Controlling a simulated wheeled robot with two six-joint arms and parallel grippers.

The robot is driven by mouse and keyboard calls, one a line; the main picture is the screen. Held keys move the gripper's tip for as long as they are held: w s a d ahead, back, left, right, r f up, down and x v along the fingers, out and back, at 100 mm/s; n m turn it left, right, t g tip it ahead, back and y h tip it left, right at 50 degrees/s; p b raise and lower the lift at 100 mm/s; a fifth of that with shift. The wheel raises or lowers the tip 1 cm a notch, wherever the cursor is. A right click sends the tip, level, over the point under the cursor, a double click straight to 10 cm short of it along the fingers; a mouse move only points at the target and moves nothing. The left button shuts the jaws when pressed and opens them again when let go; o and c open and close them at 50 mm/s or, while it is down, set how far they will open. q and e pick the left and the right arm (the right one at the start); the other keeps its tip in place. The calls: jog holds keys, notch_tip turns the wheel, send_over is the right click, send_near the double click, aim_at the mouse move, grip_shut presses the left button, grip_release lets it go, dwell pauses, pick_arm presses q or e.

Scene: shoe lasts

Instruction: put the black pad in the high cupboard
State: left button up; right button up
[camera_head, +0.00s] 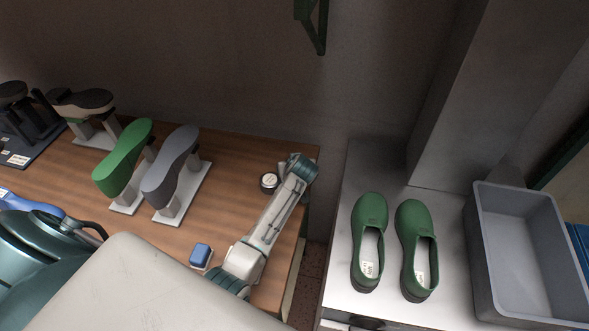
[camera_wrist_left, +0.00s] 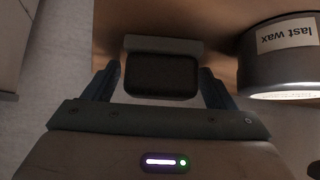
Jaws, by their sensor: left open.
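The black pad (camera_wrist_left: 161,76) shows in the left wrist view as a dark rounded block against a grey plate (camera_wrist_left: 150,44). It lies between the two fingers of my left gripper (camera_wrist_left: 159,84), with gaps at both sides. My left gripper is open. In the head view my left gripper (camera_head: 301,168) is over the back right corner of the wooden bench, and the pad is hidden there. I cannot make out the high cupboard in these views. My right gripper is not in view.
A last wax tin (camera_wrist_left: 286,62) stands close beside the left gripper, also seen in the head view (camera_head: 269,183). A blue block (camera_head: 201,254) and shoe lasts (camera_head: 124,160) stand on the bench (camera_head: 240,148). Green shoes (camera_head: 370,242) and a grey bin (camera_head: 486,265) are right.

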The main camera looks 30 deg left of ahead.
pick_arm(q)
jog(key=c, duration=1)
jog(key=shift+r, duration=0.1)
